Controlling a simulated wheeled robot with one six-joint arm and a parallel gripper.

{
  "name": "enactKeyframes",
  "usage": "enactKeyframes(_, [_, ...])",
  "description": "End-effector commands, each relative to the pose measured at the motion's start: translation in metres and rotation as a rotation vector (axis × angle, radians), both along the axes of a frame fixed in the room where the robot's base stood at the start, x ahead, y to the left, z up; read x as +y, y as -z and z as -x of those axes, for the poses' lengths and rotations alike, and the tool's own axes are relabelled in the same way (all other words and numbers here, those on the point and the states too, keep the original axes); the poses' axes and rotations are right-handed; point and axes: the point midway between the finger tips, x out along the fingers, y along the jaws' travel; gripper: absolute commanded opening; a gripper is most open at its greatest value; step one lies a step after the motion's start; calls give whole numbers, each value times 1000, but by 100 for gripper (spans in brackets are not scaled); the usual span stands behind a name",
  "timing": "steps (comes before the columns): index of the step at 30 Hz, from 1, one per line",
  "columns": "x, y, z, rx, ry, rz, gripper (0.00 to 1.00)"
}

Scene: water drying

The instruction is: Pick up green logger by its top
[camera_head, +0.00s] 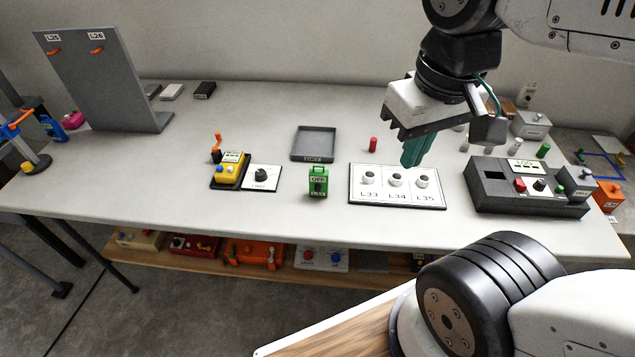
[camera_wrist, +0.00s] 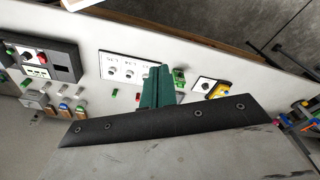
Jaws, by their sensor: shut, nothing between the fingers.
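The green logger (camera_head: 318,182) stands upright on the table near its front edge, with a small handle-like top and a dark label on its front. It also shows in the wrist view (camera_wrist: 179,78), just right of the fingers and partly cut off by them. My gripper (camera_head: 411,160) hangs above the table, right of the logger and over the back of the white panel. Its teal fingers are shut and empty, and apart from the logger. They also show in the wrist view (camera_wrist: 157,88).
The white panel (camera_head: 357,196) with several knobs lies right of the logger. A yellow box (camera_head: 227,172) with an orange lever and a white knob plate (camera_head: 262,178) are to its left. A grey tray (camera_head: 314,143) lies behind it. A small red cylinder (camera_head: 373,144) stands near the gripper. A dark control box (camera_head: 490,190) is further right.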

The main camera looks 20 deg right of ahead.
Motion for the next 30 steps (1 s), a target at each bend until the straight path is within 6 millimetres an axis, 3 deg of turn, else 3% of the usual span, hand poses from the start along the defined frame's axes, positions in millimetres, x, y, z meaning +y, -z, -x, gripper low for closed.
enactKeyframes(9, [0,0,0,0,0,0,0])
enactKeyframes(11, [0,0,0,0,-1,0,14])
enactKeyframes(17, [2,15,-8,86,-12,0,70])
enactKeyframes(23, [6,44,-44,223,-10,2,71])
enactKeyframes(30, [15,94,-107,299,74,10,71])
